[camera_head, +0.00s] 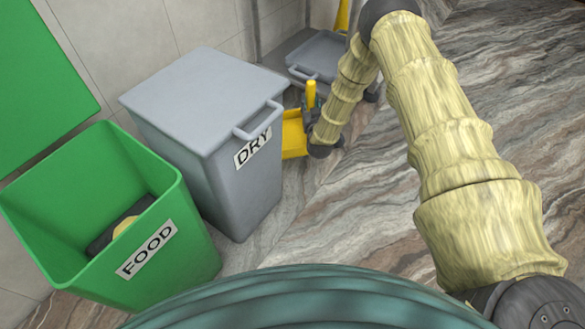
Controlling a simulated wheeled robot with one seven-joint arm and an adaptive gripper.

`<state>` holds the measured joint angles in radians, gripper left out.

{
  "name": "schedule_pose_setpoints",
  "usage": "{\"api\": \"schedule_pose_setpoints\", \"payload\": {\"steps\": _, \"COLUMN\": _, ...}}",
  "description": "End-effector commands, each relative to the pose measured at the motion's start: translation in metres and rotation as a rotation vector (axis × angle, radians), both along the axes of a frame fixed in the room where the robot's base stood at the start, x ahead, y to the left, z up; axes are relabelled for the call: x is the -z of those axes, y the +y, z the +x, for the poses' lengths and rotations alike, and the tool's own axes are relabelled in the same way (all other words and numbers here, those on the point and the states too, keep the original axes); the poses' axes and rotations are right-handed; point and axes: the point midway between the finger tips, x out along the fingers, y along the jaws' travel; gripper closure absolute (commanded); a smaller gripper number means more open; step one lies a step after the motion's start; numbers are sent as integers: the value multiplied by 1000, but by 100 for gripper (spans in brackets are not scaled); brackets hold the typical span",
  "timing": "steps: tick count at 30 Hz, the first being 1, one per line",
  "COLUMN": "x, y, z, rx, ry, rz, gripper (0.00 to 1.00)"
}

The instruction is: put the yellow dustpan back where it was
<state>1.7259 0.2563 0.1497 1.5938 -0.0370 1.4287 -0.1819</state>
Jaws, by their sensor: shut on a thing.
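The yellow dustpan (293,136) is just right of the grey DRY bin, low near the floor. Its left part is hidden behind the bin, and its handle (311,91) points up. My gripper (309,104) is at the handle, shut on it, with the wrist just to the right. The fingers are small and partly hidden in this view. I cannot tell whether the pan touches the floor.
The grey DRY bin (205,95) has its lid shut. The green FOOD bin (185,225) stands open, with a dark item (105,235) inside. A grey tray-like thing (322,52) and a yellow upright piece (342,15) are behind. The marble-patterned floor at right is clear.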

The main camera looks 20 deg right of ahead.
Motion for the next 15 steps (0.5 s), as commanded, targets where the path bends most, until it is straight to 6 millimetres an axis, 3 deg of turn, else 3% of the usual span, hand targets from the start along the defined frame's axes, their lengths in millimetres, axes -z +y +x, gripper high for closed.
{"api": "schedule_pose_setpoints", "payload": {"steps": 1, "x": 19, "y": -1, "z": -2, "rx": 17, "ry": 0, "rz": 0, "gripper": 100}}
{"api": "schedule_pose_setpoints", "payload": {"steps": 3, "x": 30, "y": -4, "z": -6, "rx": 40, "ry": 0, "rz": 0, "gripper": 100}}
{"api": "schedule_pose_setpoints", "payload": {"steps": 15, "x": 61, "y": -8, "z": -13, "rx": 88, "ry": 0, "rz": -1, "gripper": 100}}
